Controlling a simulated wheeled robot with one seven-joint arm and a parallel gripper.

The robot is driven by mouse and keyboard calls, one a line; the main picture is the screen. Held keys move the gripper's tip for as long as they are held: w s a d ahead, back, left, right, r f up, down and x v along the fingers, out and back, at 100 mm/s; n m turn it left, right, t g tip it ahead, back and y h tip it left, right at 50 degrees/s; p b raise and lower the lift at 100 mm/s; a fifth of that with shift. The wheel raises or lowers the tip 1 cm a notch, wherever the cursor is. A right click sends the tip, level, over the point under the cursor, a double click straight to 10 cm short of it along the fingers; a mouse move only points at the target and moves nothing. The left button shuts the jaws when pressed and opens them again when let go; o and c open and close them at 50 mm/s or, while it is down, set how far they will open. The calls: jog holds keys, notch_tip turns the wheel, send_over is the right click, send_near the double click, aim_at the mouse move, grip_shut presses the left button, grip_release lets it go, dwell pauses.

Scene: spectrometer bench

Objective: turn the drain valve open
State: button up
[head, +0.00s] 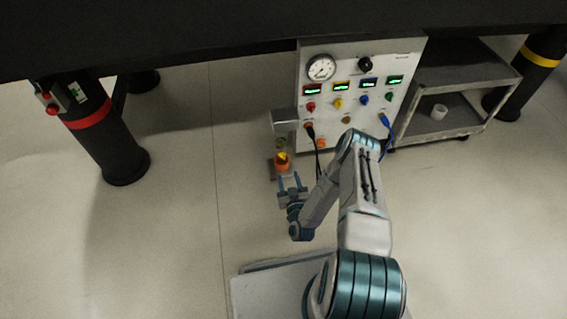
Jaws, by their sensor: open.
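My gripper (291,180) is open, with its two fingers spread and pointing toward a small grey stand (285,115) at the left side of the white instrument panel. An orange part with a yellow middle (282,159) sits low at this stand, just beyond my fingertips. A greenish part (280,143) shows above it. The orange part may be the drain valve, but no label or handle position can be read at this size. The fingers look apart from it, and nothing shows between them.
The white panel (345,55) has a round gauge (321,68), several small displays and coloured knobs, and hanging black and blue cables (386,124). A grey cart (460,78) holding a white cup (439,112) stands right. Open floor lies left, up to a black leg with a red band (115,150).

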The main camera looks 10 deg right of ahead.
aim_at(283, 159)
jog(key=w+b, duration=0.3)
jog(key=w, duration=0.5)
jog(key=shift+w, duration=0.4)
jog(key=c, duration=1)
